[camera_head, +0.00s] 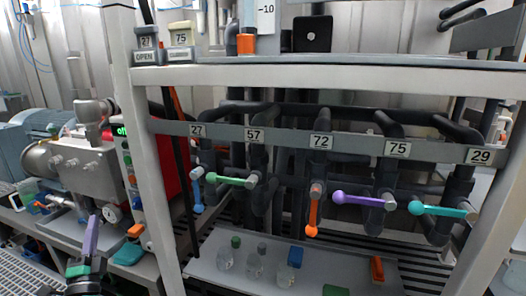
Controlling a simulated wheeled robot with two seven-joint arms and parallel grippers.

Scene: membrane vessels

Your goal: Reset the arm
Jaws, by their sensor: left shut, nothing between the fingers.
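My left gripper (87,264) is at the bottom left edge, dark, shut and empty, in front of the machine on the left. A purple bar (91,236) stands upright just above it in the picture; I cannot tell whether they touch. My right gripper is not in view. The gripper is well away from the valve rack. There the blue handle (197,190) under label 27 and the orange handle (313,215) under 72 point down. The green handle (230,181), the purple handle (358,198) and the teal handle (437,210) lie about level.
A white frame post (148,180) stands between the gripper and the rack. Low in the rack, a grey tray (215,277) holds small bottles (254,263) and an orange block (377,268). Above is a shelf (330,76). A grey pump (85,160) stands left.

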